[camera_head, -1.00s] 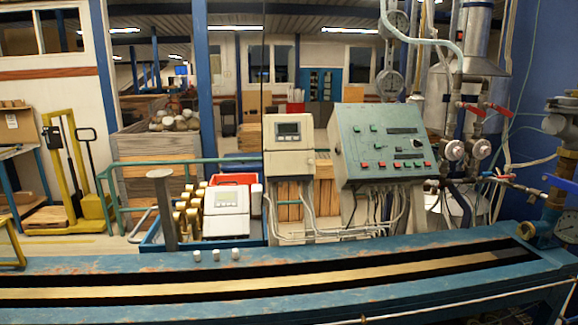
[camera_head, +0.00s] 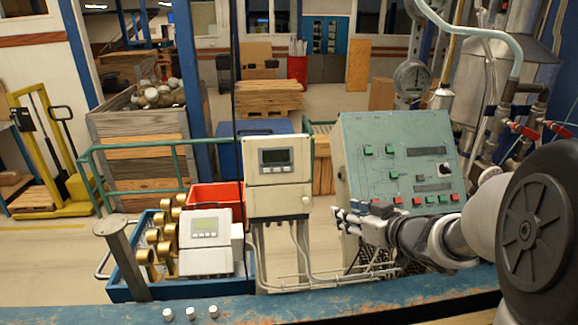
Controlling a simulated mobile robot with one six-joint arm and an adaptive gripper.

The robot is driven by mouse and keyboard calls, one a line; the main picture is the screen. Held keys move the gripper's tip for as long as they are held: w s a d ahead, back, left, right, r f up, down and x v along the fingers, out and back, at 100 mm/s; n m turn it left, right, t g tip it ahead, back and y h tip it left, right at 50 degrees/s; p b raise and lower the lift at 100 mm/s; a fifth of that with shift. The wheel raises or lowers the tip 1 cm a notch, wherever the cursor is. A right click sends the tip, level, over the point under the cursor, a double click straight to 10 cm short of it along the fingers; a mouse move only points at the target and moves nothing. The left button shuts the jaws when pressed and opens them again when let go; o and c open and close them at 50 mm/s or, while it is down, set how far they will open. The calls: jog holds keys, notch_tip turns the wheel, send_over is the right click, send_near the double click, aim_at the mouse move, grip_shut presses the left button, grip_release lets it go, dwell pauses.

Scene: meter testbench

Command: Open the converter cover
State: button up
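A light grey converter box (camera_head: 278,170) with a dark display stands upright on its mount in the middle, left of the green panel. Its front looks closed. A second, similar grey unit (camera_head: 205,245) with a pale display sits lower left, by the blue tray. I cannot tell from the picture which one the task means. My gripper (camera_head: 343,218) reaches in from the right and points left, in front of the lower left part of the green panel. It is apart from the upright converter, to its right and a little lower. Its fingers are too small to read clearly.
The green control panel (camera_head: 402,165) with buttons stands right behind my gripper. Grey conduits run below the converter. The blue tray (camera_head: 180,291) holds brass fittings (camera_head: 165,240). White caps (camera_head: 190,313) sit on the blue bench (camera_head: 255,308). Pipes with red valve handles (camera_head: 525,130) stand at right.

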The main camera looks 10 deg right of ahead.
aim_at(306, 201)
jog(key=b+x, duration=0.1)
jog(key=x, duration=0.4)
jog(key=a+b+x, duration=0.1)
jog(key=x, duration=0.5)
jog(key=b+x, duration=0.1)
jog(key=x, duration=0.5)
jog(key=shift+a, duration=0.2)
jog(key=shift+c, duration=0.4)
grip_shut()
